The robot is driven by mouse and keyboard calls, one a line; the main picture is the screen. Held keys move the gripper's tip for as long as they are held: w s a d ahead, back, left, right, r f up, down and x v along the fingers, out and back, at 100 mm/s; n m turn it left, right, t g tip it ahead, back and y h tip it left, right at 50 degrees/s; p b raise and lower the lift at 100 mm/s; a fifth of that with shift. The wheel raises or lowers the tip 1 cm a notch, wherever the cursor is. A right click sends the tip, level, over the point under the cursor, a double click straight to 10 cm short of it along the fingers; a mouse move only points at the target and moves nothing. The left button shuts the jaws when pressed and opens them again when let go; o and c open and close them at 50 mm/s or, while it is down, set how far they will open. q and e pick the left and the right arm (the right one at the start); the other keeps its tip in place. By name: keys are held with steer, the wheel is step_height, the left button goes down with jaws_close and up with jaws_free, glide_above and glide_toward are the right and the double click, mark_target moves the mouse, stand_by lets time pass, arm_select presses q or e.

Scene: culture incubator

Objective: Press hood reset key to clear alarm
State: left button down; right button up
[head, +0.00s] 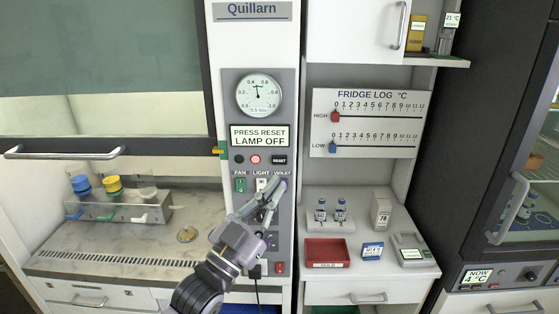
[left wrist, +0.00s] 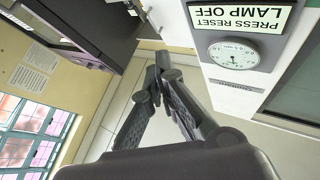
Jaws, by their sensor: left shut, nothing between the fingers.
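The hood's control panel (head: 287,110) stands upright in the middle of the head view. Contact with the panel cannot be told. My right gripper is not in view.
A round gauge (head: 258,94) is above the display. Fan (head: 240,185) and light (head: 262,184) switches are beside my fingers. The hood's handle (head: 65,152) is at left. A red tray (head: 326,252) and vials (head: 331,209) stand on the right counter.

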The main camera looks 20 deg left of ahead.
mark_target(279, 160)
arm_select(q)
steer(key=shift+w+a+b, duration=0.3)
steer(key=shift+w+a, duration=0.1)
steer(key=shift+w, duration=1)
steer(key=shift+w+a+b, duration=0.35)
steer(key=shift+w+a, duration=0.05)
steer(key=shift+w, duration=1.05)
steer(key=shift+w+a+b, duration=0.3)
steer(key=shift+w+a, duration=0.1)
steer(key=shift+w, duration=1)
steer(key=shift+w, duration=0.15)
steer(key=shift+w+a, duration=0.1)
steer(key=shift+w, duration=0.15)
steer(key=shift+w+a, duration=0.1)
steer(key=shift+w, duration=0.25)
steer(key=shift+s, duration=0.15)
steer(key=shift+s+d, duration=0.2)
steer(key=shift+s, duration=0.45)
